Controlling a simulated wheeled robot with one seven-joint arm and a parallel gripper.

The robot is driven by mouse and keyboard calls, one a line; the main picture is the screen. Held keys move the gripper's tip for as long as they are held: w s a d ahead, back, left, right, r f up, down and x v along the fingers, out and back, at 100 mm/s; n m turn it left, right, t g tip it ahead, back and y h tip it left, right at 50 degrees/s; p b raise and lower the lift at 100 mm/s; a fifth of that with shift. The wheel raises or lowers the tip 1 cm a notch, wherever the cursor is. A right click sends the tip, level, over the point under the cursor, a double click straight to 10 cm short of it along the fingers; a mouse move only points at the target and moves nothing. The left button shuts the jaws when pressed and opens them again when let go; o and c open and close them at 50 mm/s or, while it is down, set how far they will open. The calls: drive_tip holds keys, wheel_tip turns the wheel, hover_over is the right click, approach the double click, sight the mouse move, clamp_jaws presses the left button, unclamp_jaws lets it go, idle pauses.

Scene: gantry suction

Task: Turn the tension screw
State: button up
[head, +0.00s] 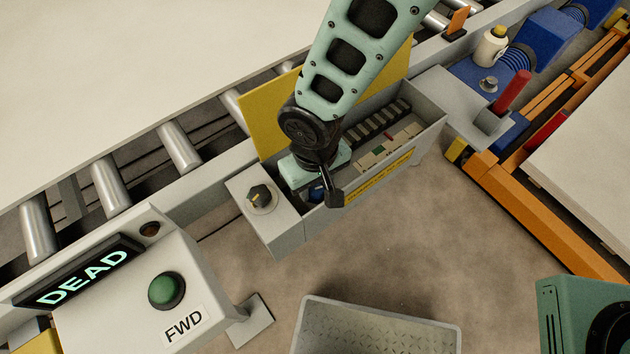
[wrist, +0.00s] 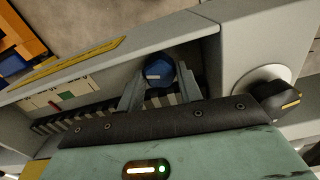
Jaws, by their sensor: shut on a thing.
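My gripper (wrist: 159,84) reaches into an open grey box (wrist: 200,40) in the wrist view. Its two fingers are shut on a blue round knob (wrist: 159,70), one finger on each side. I cannot tell for sure whether this knob is the tension screw. In the head view my gripper (head: 318,186) points down into the near end of the box, and only a little of the blue knob shows beside it. The fingertips are mostly hidden there by my wrist.
A black selector knob (head: 261,196) sits on the box's near end, close to my gripper. A yellow lid (head: 262,118) stands open behind. A panel with a DEAD display (head: 85,272) and green button (head: 166,290) is at left. A grey bin (head: 375,330) stands below.

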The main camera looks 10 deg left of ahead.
drive_tip(key=shift+n, duration=0.3)
drive_tip(key=n, duration=0.4)
drive_tip(key=n+p, duration=0.1)
drive_tip(key=n, duration=0.4)
drive_tip(key=shift+n, duration=0.4)
drive_tip(key=n+p, duration=0.1)
drive_tip(key=n, duration=0.4)
drive_tip(key=shift+r, duration=0.1)
drive_tip(key=shift+n+p, duration=0.55)
drive_tip(key=shift+n, duration=1.55)
drive_tip(key=o, duration=1)
